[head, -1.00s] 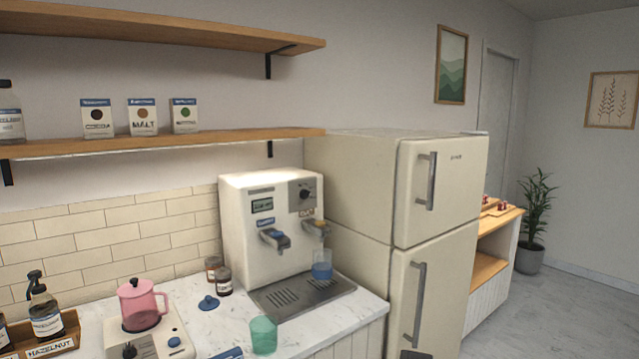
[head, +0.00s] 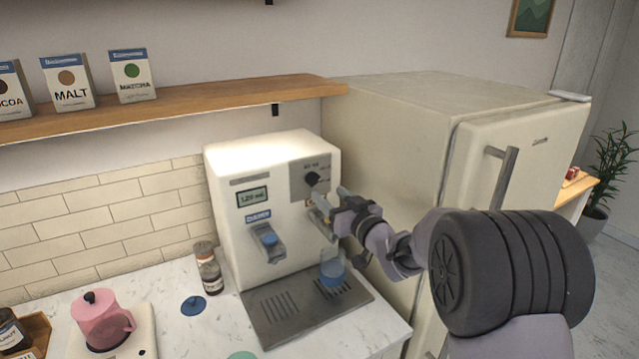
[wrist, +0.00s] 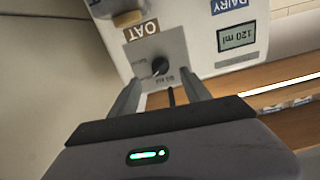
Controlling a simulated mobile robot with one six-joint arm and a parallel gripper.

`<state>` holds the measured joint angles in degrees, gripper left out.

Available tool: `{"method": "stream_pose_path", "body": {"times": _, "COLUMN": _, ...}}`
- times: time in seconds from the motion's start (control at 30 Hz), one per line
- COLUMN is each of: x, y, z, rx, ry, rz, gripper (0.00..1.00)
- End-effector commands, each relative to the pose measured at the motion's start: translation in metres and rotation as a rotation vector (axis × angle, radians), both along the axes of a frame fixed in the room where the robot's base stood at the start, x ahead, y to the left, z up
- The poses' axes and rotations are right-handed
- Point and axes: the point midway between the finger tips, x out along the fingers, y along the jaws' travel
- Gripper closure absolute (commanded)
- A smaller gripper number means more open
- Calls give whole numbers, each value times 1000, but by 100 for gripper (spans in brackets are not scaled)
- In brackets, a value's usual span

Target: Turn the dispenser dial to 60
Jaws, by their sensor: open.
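The dispenser (head: 225,185) is a white machine on the counter. Its black dial (head: 312,178) sits on a grey plate at the upper right of its front. In the wrist view the dial (wrist: 160,66) shows upside down with small markings, and the display (wrist: 237,38) reads 120 ml. My gripper (head: 332,196) is just in front of the machine, near the dial and slightly below and right of it. In the wrist view my gripper (wrist: 160,88) has its fingers apart, with the dial between and beyond their tips. I cannot tell whether they touch it.
A cup with blue liquid (head: 333,268) stands on the drip tray (head: 275,318) below my gripper. The fridge (head: 400,130) stands close on the right. A wooden shelf (head: 190,112) runs above left.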

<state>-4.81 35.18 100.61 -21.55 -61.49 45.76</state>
Motion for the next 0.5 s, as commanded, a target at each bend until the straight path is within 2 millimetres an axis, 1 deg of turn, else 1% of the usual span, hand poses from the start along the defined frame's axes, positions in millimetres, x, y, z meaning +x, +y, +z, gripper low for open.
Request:
{"method": "stream_pose_path", "body": {"times": 0.03, "x": 12, "y": 9, "z": -1, "rx": 0, "ry": -1, "rz": 2, "gripper": 44}}
{"method": "stream_pose_path", "body": {"times": 0.1, "x": 28, "y": 19, "z": 0, "rx": 0, "ry": -2, "rz": 1, "gripper": 44}}
{"method": "stream_pose_path", "body": {"times": 0.2, "x": 44, "y": 30, "z": 0, "rx": 0, "ry": -1, "rz": 1, "gripper": 44}}
{"method": "stream_pose_path", "body": {"times": 0.33, "x": 57, "y": 38, "z": 0, "rx": 1, "ry": -1, "rz": -1, "gripper": 44}}
{"method": "stream_pose_path", "body": {"times": 0.5, "x": 61, "y": 41, "z": 1, "rx": 0, "ry": -1, "rz": -2, "gripper": 44}}
